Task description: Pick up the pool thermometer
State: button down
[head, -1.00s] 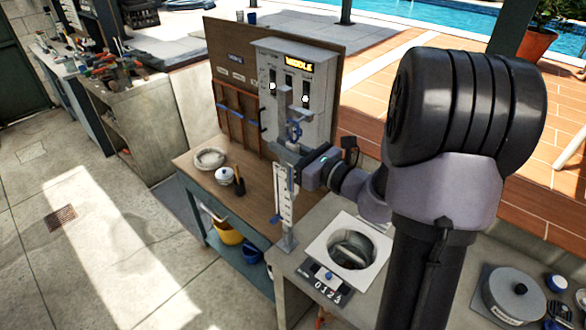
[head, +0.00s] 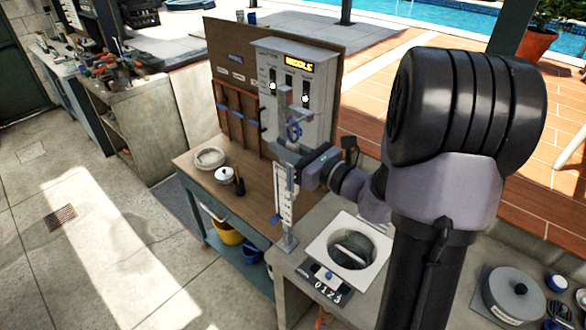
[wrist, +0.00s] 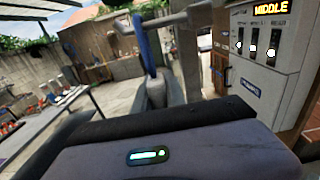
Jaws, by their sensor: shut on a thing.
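My gripper (head: 294,158) is in front of the grey panel box, just above a white graduated upright scale (head: 284,193). Its jaws are shut on a slim blue piece with a ring, which looks like the pool thermometer (head: 294,131). The ring stands above the jaws in the head view. In the wrist view a blue upright strip (wrist: 143,45) rises beyond my gripper's dark body. The fingertips and the thermometer's lower part are mostly hidden, so I cannot tell whether it touches the scale or the box.
The grey panel box (head: 283,70) with a lit "MIDDLE" display stands close behind my gripper. A wooden bench top (head: 255,190) holds a pale dish (head: 210,157) and a small lidded pot (head: 224,175). A white square plate with a round opening (head: 322,246) is at front right.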

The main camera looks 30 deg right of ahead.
dwell(0.6)
jog(key=shift+r, duration=0.85)
jog(key=s+a+b, duration=0.3)
jog(key=a+b, duration=0.3)
jog(key=a, duration=0.2)
jog(key=s+a+b, duration=0.3)
jog(key=a+b, duration=0.4)
jog(key=a, duration=0.2)
jog(key=shift+f, duration=0.1)
